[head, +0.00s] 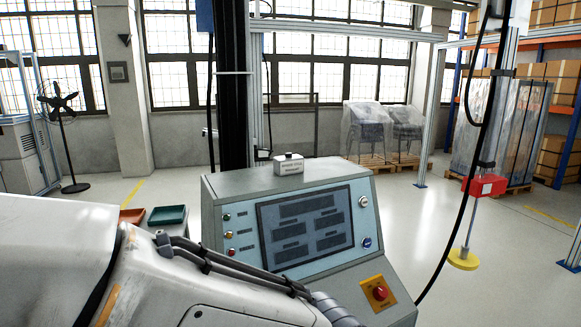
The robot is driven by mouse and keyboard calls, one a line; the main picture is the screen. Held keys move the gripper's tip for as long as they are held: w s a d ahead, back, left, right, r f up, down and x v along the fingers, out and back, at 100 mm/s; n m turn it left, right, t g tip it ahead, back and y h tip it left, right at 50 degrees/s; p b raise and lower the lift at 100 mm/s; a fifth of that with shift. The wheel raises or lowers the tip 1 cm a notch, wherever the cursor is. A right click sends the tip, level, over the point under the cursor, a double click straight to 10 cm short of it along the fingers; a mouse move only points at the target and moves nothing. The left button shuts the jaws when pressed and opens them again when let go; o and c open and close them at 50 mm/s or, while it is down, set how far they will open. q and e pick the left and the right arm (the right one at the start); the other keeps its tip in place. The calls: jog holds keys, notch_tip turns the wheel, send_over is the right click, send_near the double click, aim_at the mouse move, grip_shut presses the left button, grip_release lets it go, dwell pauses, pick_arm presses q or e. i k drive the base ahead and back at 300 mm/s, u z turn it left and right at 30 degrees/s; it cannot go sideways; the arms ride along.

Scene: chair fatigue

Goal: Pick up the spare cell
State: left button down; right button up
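No object is clearly recognisable as the spare cell. A small light-grey box (289,164) with a dark top part sits on the top edge of the grey control console (213,208); I cannot tell whether it is the cell. A green tray (167,215) and an orange-red tray (132,215) stand behind my white arm at the left; their contents cannot be made out. My arm covers the lower left, and neither gripper shows.
The console, with a dark screen (305,228) and a red stop knob (380,292), blocks the centre. A red unit (484,186) hangs at right above a rod and yellow disc (463,259). A black fan (62,125) and wrapped chairs (368,125) stand farther back. Open floor lies between.

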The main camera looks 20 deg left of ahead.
aim_at(289, 165)
jog(key=z, duration=1.4)
jog(key=i, duration=0.65)
jog(key=u, duration=2.45)
